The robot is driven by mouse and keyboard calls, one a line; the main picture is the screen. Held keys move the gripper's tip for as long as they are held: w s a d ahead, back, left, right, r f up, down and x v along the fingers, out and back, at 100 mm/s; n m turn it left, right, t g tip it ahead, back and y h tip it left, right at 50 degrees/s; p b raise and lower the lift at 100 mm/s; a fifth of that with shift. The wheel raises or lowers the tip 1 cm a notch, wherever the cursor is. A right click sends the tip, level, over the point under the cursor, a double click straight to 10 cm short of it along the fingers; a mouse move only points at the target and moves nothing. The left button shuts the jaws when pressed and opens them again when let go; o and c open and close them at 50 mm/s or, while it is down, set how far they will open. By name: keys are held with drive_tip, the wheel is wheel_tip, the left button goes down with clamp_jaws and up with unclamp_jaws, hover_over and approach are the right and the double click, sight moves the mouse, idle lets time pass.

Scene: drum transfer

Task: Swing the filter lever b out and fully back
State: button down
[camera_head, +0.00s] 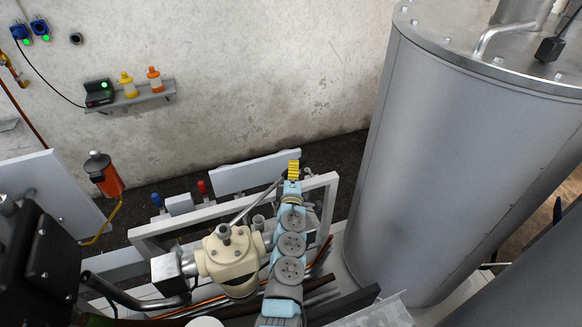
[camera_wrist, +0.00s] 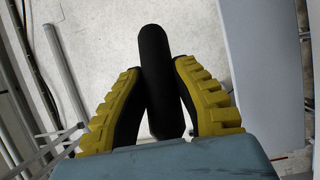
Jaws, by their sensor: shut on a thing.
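The lever is a thin grey bar (camera_head: 256,201) rising from the top of a cream filter housing (camera_head: 230,258) toward my gripper in the head view. No letter shows on it, so I cannot read which lever it is. My gripper (camera_head: 293,170), with yellow ribbed fingers, is at the bar's far end. In the wrist view, my gripper (camera_wrist: 160,100) is shut on a black rounded handle (camera_wrist: 157,45), with one finger on each side. The handle's lower end is hidden by the blue-grey gripper body. In the head view the fingers hide the grip.
A white frame (camera_head: 322,182) surrounds the pipework near my arm. A large grey drum (camera_head: 450,150) stands close on the right. Small red (camera_head: 202,187) and blue (camera_head: 157,200) handles are to the left. A concrete wall (camera_head: 260,60) is behind, with a shelf (camera_head: 140,101).

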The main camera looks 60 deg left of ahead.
drive_tip(key=shift+w+d+f, duration=0.1)
drive_tip(key=shift+w+d, duration=0.1)
drive_tip(key=c, duration=0.8)
unclamp_jaws()
drive_tip(key=shift+w+d, duration=0.1)
drive_tip(key=shift+d, duration=0.05)
drive_tip(key=shift+s, duration=0.2)
drive_tip(key=shift+v, duration=3.6)
drive_tip(key=shift+w, duration=0.1)
